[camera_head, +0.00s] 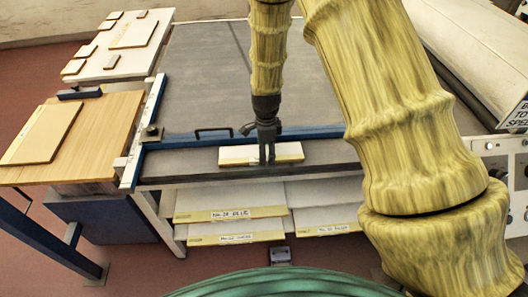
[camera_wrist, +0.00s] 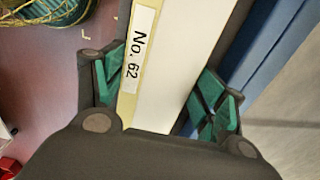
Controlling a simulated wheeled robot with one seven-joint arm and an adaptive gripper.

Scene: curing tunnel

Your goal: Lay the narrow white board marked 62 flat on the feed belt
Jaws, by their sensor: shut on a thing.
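The narrow white board (camera_head: 236,155) has a cream edge and is near the front edge of the grey feed belt (camera_head: 205,72). In the wrist view the board (camera_wrist: 183,50) carries the label "No. 62". My gripper (camera_head: 267,158) comes down from above onto the board a little right of its middle. In the wrist view its green pads stand on both sides of the board, and my gripper (camera_wrist: 160,95) is shut on it. The board looks level in the head view. Whether its underside touches the surface below is hidden.
A blue rail (camera_head: 185,137) with a handle runs just behind the board. Shelves of labelled boards (camera_head: 235,215) are below the front edge. A wooden side table (camera_head: 105,120) with a board on it stands at left. The belt behind the rail is clear.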

